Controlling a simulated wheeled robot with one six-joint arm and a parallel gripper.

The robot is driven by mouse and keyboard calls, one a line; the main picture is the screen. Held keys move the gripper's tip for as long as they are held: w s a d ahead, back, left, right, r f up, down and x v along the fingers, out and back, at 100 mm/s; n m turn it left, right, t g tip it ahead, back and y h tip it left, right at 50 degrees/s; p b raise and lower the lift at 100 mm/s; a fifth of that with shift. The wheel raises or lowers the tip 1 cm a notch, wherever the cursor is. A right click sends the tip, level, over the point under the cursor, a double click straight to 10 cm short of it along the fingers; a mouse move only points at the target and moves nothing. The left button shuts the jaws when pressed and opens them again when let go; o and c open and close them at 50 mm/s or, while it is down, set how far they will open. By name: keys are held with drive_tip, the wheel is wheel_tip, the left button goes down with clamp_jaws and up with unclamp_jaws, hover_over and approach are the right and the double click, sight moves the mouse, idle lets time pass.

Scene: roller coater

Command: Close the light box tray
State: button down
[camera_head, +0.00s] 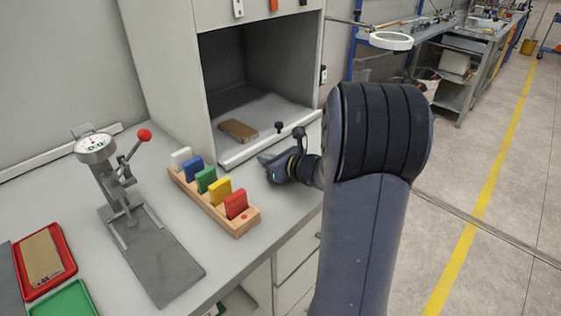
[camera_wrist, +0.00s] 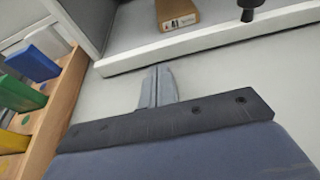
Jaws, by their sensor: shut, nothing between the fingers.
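The light box (camera_head: 262,62) stands at the back of the bench, with its dark opening facing me. Its tray (camera_head: 268,142) sticks out a little at the bottom front and has a small black knob (camera_head: 279,127) near its front edge. The tray front also shows in the wrist view (camera_wrist: 200,40), with the knob (camera_wrist: 250,8) at the top right. A brown block (camera_head: 238,129) lies on the tray. My gripper (camera_wrist: 158,78) is shut and empty, just in front of the tray's front edge, left of the knob. In the head view the fingertips (camera_head: 264,160) point towards the tray.
A wooden rack (camera_head: 240,228) with several coloured blocks stands left of my gripper. A dial gauge press (camera_head: 125,190) stands farther left, with a red tray (camera_head: 70,262) and a green tray (camera_head: 72,302) at the bench's left. Free bench surface lies between rack and bench edge.

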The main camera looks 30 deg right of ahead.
sight(252, 149)
drive_tip(key=shift+w+a, duration=0.2)
drive_tip(key=shift+w, duration=0.3)
drive_tip(key=shift+w+a, duration=0.15)
drive_tip(key=shift+w, duration=0.35)
drive_tip(key=shift+w+a, duration=0.1)
drive_tip(key=shift+w, duration=0.05)
drive_tip(key=b+x, duration=0.1)
drive_tip(key=x, duration=0.1)
drive_tip(key=shift+w+a+r+b, duration=0.1)
drive_tip(key=shift+w+r+b, duration=0.05)
drive_tip(key=shift+w+b, duration=0.2)
drive_tip(key=shift+r, duration=0.3)
